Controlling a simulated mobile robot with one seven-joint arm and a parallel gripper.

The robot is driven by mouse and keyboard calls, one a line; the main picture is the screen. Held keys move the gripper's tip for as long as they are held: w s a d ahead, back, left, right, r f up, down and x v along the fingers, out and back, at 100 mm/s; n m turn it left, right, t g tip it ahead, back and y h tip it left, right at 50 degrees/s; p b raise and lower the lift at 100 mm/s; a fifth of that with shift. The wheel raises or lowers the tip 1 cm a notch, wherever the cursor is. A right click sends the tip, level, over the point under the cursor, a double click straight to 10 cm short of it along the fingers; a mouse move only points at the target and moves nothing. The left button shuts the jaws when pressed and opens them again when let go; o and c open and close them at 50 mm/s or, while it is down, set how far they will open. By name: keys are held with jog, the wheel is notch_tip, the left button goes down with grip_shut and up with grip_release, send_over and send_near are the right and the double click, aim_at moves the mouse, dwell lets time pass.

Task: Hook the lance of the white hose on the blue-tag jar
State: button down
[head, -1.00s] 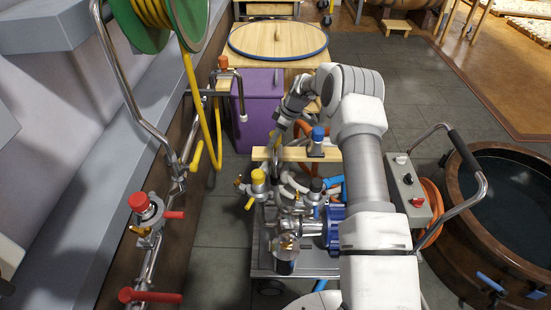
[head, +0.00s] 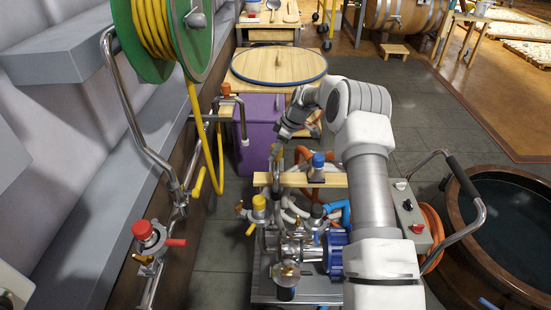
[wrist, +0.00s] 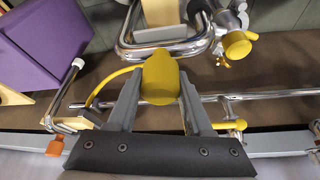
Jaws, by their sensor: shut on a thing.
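My gripper (head: 280,141) is above the far end of a wheeled trolley. In the wrist view its two grey fingers (wrist: 160,112) are closed on a yellow tapered piece (wrist: 160,78). I cannot tell whether this piece belongs to the lance. White hose (head: 292,206) shows in short curves among the trolley's fittings; its lance is not clearly visible. No jar with a blue tag can be made out. A blue piece (head: 487,303) shows at the lower right, by a large brown round vessel (head: 459,221) holding dark liquid.
The trolley (head: 262,285) carries a blue pump body, chrome pipes and colour-capped fittings. A wooden bar (head: 330,180) crosses its far end. A purple bin (head: 262,135), a hose reel (head: 140,30) and wall pipes (head: 160,150) stand to the left. Grey floor (head: 420,105) is open at the right.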

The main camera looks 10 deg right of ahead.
notch_tip(320, 180, up, 32)
jog(key=p, duration=1.8)
